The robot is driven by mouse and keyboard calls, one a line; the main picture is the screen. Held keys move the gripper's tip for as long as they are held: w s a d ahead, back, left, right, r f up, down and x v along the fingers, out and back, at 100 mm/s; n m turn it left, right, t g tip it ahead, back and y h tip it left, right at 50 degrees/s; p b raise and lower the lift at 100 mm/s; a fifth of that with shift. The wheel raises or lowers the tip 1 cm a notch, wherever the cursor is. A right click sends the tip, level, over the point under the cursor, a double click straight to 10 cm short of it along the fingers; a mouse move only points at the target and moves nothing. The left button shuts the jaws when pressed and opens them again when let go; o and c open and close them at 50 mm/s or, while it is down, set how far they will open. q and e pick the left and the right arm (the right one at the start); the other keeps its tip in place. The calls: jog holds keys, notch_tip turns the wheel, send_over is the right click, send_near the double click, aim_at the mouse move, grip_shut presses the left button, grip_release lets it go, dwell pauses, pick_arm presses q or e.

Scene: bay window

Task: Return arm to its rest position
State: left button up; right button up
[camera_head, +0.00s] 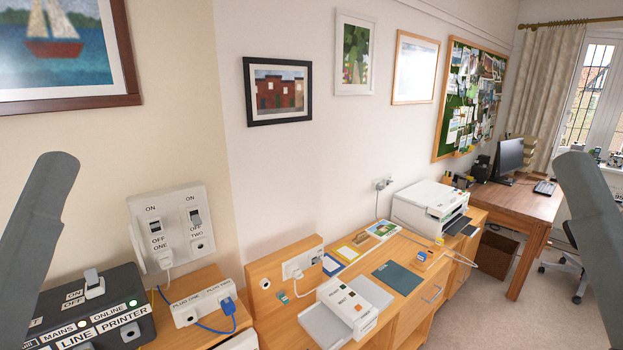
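A grey link of my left arm (42,235) rises along the left edge of the head view. A grey link of my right arm (590,215) rises along the right edge. Both arms stand apart from each other, one on each side of the picture. No fingers of either gripper show, so what they hold cannot be seen. The left link passes in front of the wall and beside a black box labelled "LINE PRINTER" (103,318). The right link covers part of the desk chair and floor area.
A wall switch panel (172,232), a plug strip (200,304) with a blue plug, and a low wooden cabinet (415,318) line the wall. A white printer (431,207) stands on the cabinet. A wooden desk (515,199) with a monitor is further back. Carpet (520,310) is clear at right.

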pick_arm(q)
notch_tip(320, 180, up, 28)
jog(key=p, duration=2.5)
notch_tip(320, 180, down, 61)
jog(key=b, duration=6.1)
jog(key=shift+r, duration=0.2)
jog(key=shift+c, duration=0.2)
